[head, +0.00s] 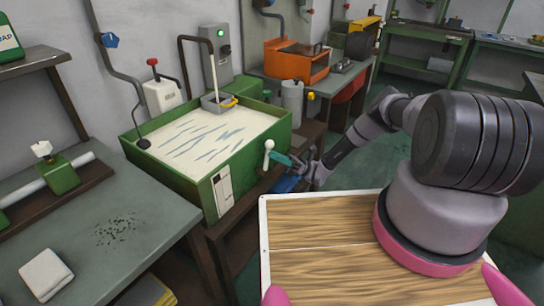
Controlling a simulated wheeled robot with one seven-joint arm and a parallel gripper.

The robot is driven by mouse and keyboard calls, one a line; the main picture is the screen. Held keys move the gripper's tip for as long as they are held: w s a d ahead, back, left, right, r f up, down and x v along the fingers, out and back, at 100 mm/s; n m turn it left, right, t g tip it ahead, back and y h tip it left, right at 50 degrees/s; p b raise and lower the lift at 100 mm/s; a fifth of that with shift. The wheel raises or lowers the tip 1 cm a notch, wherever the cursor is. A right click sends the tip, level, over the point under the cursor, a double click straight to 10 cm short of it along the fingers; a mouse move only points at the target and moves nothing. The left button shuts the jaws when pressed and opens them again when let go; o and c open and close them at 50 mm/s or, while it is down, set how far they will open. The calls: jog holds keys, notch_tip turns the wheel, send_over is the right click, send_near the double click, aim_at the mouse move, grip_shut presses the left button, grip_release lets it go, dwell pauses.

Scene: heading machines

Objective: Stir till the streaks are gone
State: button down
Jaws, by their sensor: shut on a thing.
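A green tank (203,184) on a stand holds a pale cream liquid (205,138). Several blue-grey streaks run across the liquid, mostly over its middle. A white lever with a round knob (268,150) stands at the tank's right side. My gripper (276,158), with teal fingers, is at this lever and shut on it; the exact contact is small in view. A pale upright stick (214,78) stands in a grey holder (218,103) at the tank's back edge.
A grey control box (218,66) with a green light stands behind the tank. A grey-green bench (75,235) is at left with dark specks and a white block (45,275). An orange machine (296,62) sits behind. A wooden board (325,270) lies in front.

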jog(key=shift+w+d+f+m+y, duration=0.1)
jog(key=shift+d+m+y, duration=0.05)
jog(key=shift+m+y, duration=0.2)
jog(key=c, duration=1)
grip_release()
jog(key=shift+c, duration=0.2)
jog(key=v, duration=1.1)
